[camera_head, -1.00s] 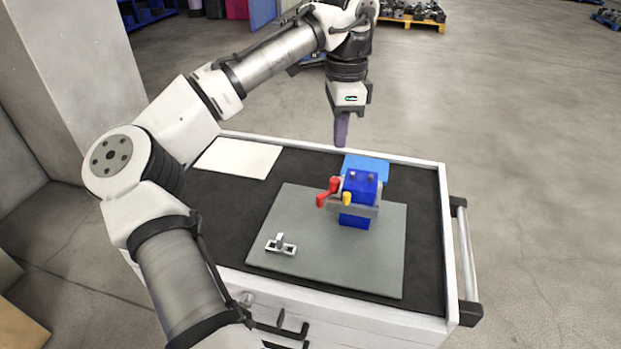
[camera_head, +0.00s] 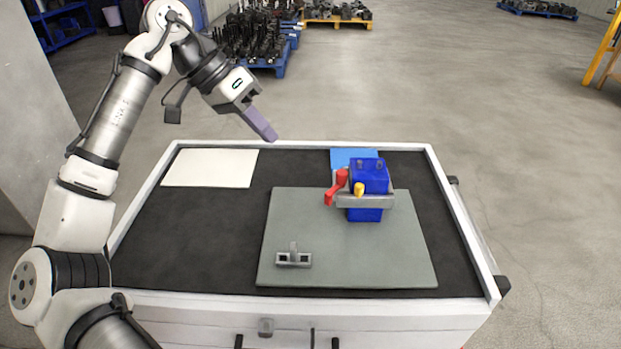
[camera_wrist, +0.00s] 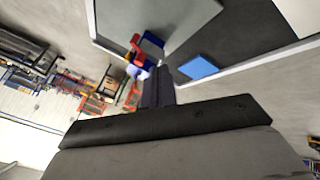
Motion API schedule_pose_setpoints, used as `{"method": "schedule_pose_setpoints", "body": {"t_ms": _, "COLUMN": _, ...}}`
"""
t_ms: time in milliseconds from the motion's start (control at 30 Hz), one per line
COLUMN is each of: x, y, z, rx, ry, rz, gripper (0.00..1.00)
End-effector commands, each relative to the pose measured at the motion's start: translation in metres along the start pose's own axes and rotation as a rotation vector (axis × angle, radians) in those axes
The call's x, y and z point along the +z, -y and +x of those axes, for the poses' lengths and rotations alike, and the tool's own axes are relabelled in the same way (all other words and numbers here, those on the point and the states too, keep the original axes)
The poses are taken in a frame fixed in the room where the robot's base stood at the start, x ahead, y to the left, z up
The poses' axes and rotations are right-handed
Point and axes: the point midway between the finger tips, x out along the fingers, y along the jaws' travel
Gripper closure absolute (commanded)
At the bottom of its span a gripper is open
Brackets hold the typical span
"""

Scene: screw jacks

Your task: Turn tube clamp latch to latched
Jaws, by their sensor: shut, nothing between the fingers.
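A blue block-shaped fixture (camera_head: 368,178) with a grey metal band stands on the grey plate (camera_head: 300,222) on the cart top. A red lever (camera_head: 337,187) sits at its left side, slanting down to the left. A yellow knob (camera_head: 359,188) is at its front. Which of these is the tube clamp latch I cannot tell for certain. My gripper (camera_head: 263,127) is shut and empty, in the air up and left of the fixture, well apart from it. In the wrist view the red lever (camera_wrist: 136,44) shows beyond my gripper (camera_wrist: 157,80).
A small grey bracket (camera_head: 294,257) lies at the plate's front left. A white sheet (camera_head: 210,168) is at the back left and a blue pad (camera_head: 352,158) is behind the fixture. The cart has a raised white rim (camera_head: 462,225). The dark top at left is clear.

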Motion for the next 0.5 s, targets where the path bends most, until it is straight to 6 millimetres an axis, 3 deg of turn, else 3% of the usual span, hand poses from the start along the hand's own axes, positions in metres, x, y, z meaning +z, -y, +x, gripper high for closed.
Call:
{"method": "schedule_pose_setpoints", "body": {"t_ms": 133, "x": 0.004, "y": 0.001, "z": 0.0, "rx": 0.007, "ry": -0.016, "rz": -0.016, "gripper": 1.0}}
{"method": "schedule_pose_setpoints", "body": {"t_ms": 267, "x": 0.003, "y": 0.001, "z": 0.013, "rx": 0.007, "ry": -0.014, "rz": -0.016, "gripper": 1.0}}
{"method": "schedule_pose_setpoints", "body": {"t_ms": 500, "x": 0.003, "y": 0.0, "z": 0.062, "rx": 0.007, "ry": -0.011, "rz": -0.015, "gripper": 1.0}}
